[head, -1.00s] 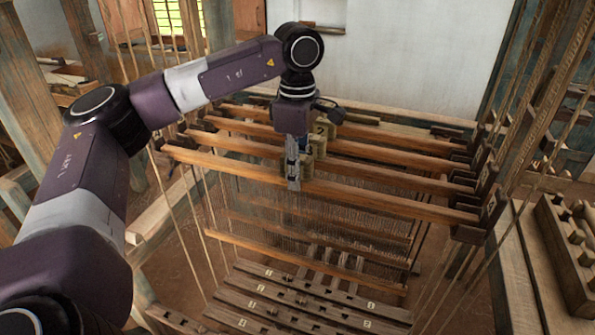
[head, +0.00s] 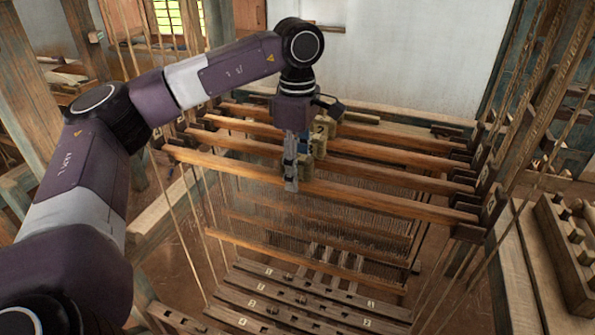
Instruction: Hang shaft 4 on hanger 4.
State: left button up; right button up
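Several long wooden shaft bars lie side by side across the loom, with heddles below. The front bar (head: 390,197) is nearest me; the others lie behind it. I cannot read which bar is shaft 4. Small wooden blocks (head: 319,145), one with a number, stand in a row by the middle of the bars, just right of my gripper; I cannot tell which is hanger 4. My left gripper (head: 291,184) points down at the front bar, its fingertips overlapping the bar's near face. The fingers are seen edge-on, so their gap is hidden. My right gripper is out of view.
Numbered slotted wooden treadles (head: 300,298) lie low in front. Dark notched end supports (head: 472,215) stand at the bars' right ends. Cords and posts rise on both sides. A wooden rack (head: 570,250) sits on the bench at the right.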

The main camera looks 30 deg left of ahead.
pick_arm(q)
notch_tip(320, 180, up, 12)
jog(key=shift+f, duration=0.2)
